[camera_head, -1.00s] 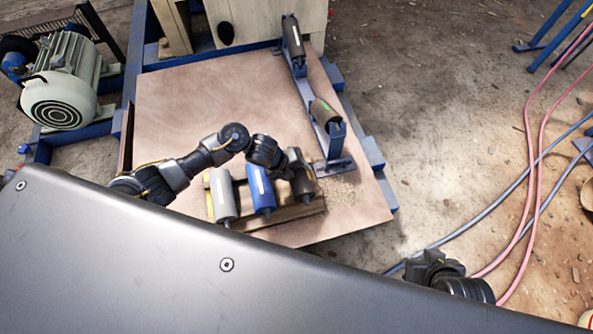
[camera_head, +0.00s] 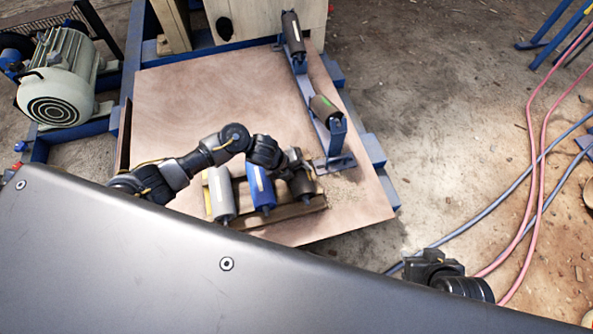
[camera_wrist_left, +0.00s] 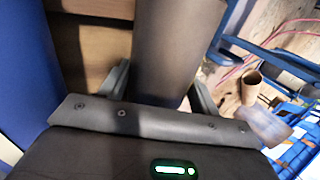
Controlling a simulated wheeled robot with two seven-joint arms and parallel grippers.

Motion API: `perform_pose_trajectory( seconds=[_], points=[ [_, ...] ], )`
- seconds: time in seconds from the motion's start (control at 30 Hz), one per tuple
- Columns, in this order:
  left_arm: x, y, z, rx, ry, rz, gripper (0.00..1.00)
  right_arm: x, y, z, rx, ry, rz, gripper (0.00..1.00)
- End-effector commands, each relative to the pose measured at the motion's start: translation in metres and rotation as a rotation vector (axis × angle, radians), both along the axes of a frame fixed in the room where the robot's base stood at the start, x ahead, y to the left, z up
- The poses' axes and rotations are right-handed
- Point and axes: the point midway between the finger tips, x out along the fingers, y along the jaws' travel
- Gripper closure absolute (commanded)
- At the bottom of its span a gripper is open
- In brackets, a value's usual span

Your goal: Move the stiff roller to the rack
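A wooden rack (camera_head: 285,214) stands on the brown board and carries a grey roller (camera_head: 220,193), a blue roller (camera_head: 261,187) and a dark brown roller (camera_head: 302,186). None is labelled, so I cannot tell which is the stiff one. My left gripper (camera_head: 297,165) is at the dark brown roller's upper end. In the left wrist view its fingers (camera_wrist_left: 160,95) lie on either side of the brown roller (camera_wrist_left: 175,45); whether they press on it is unclear. My right gripper (camera_head: 430,262) is at lower right, away from the rollers; its fingers are not clear.
A blue frame (camera_head: 337,163) right of the rack holds a black roller (camera_head: 292,32) and a green-marked roller (camera_head: 323,110). A motor (camera_head: 60,80) stands at far left. Pink and blue hoses (camera_head: 532,170) lie on the right floor. The board's left part is clear.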

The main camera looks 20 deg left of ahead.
Motion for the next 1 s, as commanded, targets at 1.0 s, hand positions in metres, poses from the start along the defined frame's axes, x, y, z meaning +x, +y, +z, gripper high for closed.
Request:
perform_pose_trajectory(
  seconds=[1.0],
  points=[
    [-0.021,0.036,0.080,0.001,-0.002,0.000,0.12,0.000,0.000,0.038,0.000,0.000,0.000,0.64]
  ],
)
